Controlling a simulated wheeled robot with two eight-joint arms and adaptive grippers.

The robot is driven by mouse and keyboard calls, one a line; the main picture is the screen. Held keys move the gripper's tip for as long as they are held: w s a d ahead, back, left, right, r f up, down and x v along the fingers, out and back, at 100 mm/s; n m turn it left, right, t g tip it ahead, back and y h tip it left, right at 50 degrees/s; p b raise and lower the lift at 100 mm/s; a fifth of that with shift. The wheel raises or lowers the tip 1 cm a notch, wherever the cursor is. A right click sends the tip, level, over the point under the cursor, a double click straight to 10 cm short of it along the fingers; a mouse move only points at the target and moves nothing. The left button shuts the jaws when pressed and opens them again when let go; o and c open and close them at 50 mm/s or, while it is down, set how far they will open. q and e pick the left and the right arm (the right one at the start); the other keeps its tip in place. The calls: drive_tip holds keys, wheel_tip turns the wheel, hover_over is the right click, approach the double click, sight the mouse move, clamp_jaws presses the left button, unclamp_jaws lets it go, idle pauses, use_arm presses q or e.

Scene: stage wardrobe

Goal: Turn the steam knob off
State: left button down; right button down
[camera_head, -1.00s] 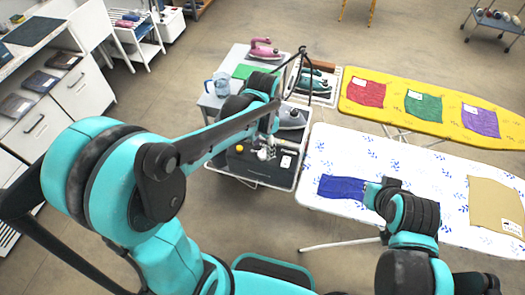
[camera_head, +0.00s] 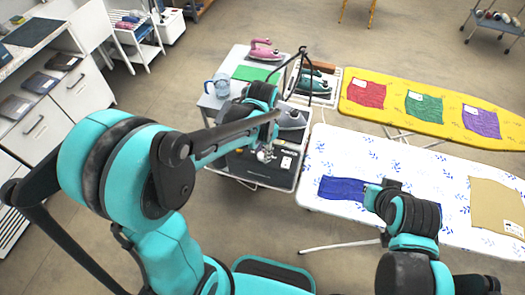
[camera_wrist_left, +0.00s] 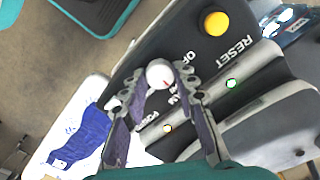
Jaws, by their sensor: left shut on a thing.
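The steam station (camera_head: 240,165) is a dark box on a white trolley. Its panel shows in the left wrist view (camera_wrist_left: 185,45), with OFF and RESET lettering and a round yellow button (camera_wrist_left: 216,23). The white round steam knob (camera_wrist_left: 159,73), with a small red mark, sits between the fingertips of my left gripper (camera_wrist_left: 157,84), which is shut on it. The fingers partly hide the knob and nearby lettering. In the head view my left gripper (camera_head: 266,153) is over the panel. My right gripper (camera_head: 371,194) is at the blue cloth (camera_head: 342,187); its fingers are unclear.
An iron with a grey body (camera_head: 291,118) stands behind the station. A blue jug (camera_head: 220,86) and a pink iron (camera_head: 262,50) are farther back. The white ironing board (camera_head: 425,170) lies right of the trolley, the yellow board (camera_head: 395,118) behind it.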

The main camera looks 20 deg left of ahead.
use_arm(q)
drive_tip(key=shift+n, duration=0.3)
drive_tip(key=n, duration=0.2)
drive_tip(key=shift+n, duration=0.4)
drive_tip(key=n, duration=0.3)
drive_tip(key=shift+n+b, duration=0.3)
drive_tip(key=shift+b, duration=0.05)
drive_tip(key=n, duration=0.6)
drive_tip(key=shift+n, duration=0.3)
drive_tip(key=c, duration=1.2)
unclamp_jaws()
